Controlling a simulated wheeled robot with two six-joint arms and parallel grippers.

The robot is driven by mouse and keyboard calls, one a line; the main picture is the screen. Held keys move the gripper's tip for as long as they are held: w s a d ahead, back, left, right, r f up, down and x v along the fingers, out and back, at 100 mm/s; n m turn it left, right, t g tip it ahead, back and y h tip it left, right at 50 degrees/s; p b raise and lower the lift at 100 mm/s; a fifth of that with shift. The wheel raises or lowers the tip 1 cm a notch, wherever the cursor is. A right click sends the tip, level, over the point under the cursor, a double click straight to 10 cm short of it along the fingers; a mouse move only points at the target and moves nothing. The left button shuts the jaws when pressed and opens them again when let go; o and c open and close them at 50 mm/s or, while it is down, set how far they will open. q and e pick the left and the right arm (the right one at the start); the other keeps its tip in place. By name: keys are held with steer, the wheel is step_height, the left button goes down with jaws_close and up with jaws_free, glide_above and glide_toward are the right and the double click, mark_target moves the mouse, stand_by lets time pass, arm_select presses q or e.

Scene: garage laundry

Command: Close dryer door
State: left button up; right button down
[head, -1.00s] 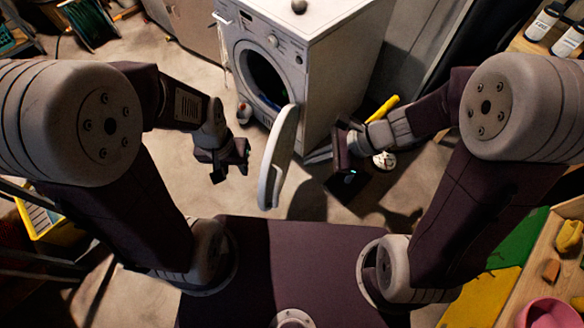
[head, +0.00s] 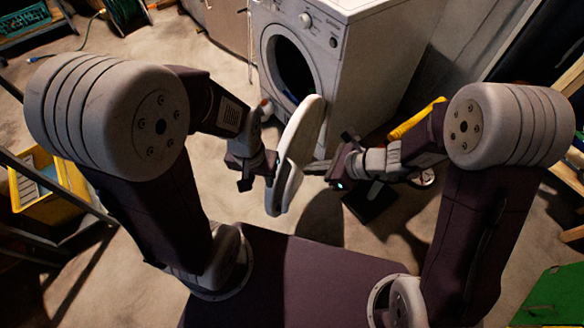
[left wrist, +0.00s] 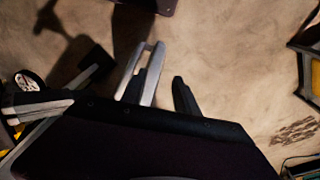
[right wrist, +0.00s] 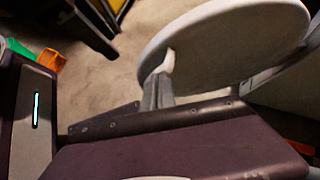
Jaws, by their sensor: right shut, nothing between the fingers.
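The white dryer (head: 345,75) stands at the top of the head view, its round dark opening (head: 290,68) uncovered. Its door (head: 303,140) hangs open toward me, seen nearly edge-on. My left gripper (head: 262,170) is on the door's left side, close to its near edge; its dark fingers are apart in the left wrist view (left wrist: 158,92). Pale bars (left wrist: 152,75), apparently door edge and handle, lie by one finger; contact is unclear. My right gripper (head: 332,167) is shut and empty on the door's right. The right wrist view shows its fingers (right wrist: 160,88) close before the door's face (right wrist: 225,45).
A yellow crate (head: 48,205) sits at the left beside a dark rack. A yellow object (head: 415,120) lies behind my right arm. A green mat (head: 550,298) is at bottom right. Bare floor (head: 110,60) is open left of the dryer.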

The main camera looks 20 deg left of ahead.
mark_target(282, 166)
steer(key=a, duration=0.1)
steer(key=a+f, duration=0.1)
steer(key=a, duration=0.1)
steer(key=w+a+f+b, duration=0.1)
steer(key=a, duration=0.1)
steer(key=shift+a, duration=0.1)
steer(key=shift+a+r, duration=0.1)
steer(key=shift+a, duration=0.3)
